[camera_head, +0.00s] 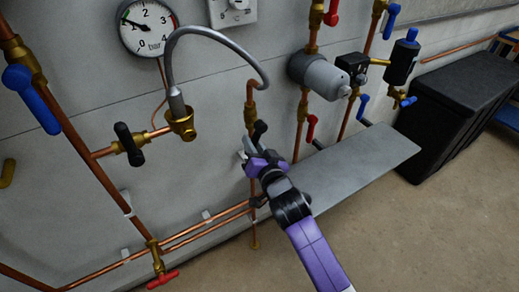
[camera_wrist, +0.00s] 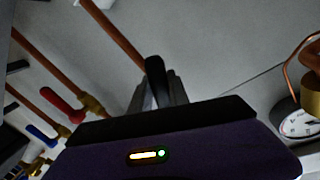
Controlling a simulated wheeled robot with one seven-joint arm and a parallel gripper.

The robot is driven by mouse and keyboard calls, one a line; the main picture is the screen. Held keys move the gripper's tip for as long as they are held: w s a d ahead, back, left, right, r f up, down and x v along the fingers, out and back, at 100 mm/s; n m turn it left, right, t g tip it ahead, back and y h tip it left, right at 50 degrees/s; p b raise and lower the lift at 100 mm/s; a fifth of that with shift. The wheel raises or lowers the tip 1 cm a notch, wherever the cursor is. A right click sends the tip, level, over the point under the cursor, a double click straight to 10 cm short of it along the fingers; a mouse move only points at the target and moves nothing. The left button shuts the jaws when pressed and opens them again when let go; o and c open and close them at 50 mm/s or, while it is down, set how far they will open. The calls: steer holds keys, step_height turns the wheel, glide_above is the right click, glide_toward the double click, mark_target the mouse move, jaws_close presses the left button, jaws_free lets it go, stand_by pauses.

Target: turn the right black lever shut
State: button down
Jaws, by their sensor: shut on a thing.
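The right black lever (camera_head: 260,129) sits on a copper pipe with a brass valve at the end of the grey hose. My gripper (camera_head: 250,150) is at this lever, shut on it. In the wrist view the black lever (camera_wrist: 155,78) stands up between the fingertips (camera_wrist: 157,95), its tip showing beyond them. The valve body behind the lever is mostly hidden by my gripper. The left black lever (camera_head: 128,144) is on another brass valve to the left, apart from my gripper, tilted slightly from upright.
A grey hose (camera_head: 225,38) arches above my gripper. A grey shelf (camera_head: 355,163) lies just to the right. Red-handled (camera_head: 311,128) and blue-handled valves stand on nearby pipes. A pressure gauge (camera_head: 148,27) hangs upper left. A black bin (camera_head: 455,120) stands right; the floor in front is clear.

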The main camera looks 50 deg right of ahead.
steer(key=m, duration=0.1)
steer(key=a+r+m, duration=0.1)
steer(key=shift+w+a+m+y+p, duration=0.1)
steer(key=shift+w+m+y+p, duration=0.1)
steer(key=shift+m+y+p, duration=0.15)
steer(key=r+m+p, duration=0.1)
steer(key=a+m+p, duration=0.1)
steer(key=m, duration=0.1)
steer(key=shift+w+r+y, duration=0.15)
steer(key=shift+r+y, duration=0.2)
steer(key=shift+a+r+m+y+p, duration=0.2)
steer(key=shift+r+m+y+p, duration=0.35)
steer(key=shift+m+p, duration=0.65)
steer(key=shift+a+r+m+y+p, duration=0.2)
steer(key=shift+r+m+p, duration=0.5)
steer(key=shift+m+p, duration=0.5)
steer(key=c, duration=1.3)
jaws_free()
steer(key=shift+w, duration=0.1)
steer(key=shift+o, duration=0.2)
steer(key=v, duration=0.8)
steer(key=shift+b, duration=0.3)
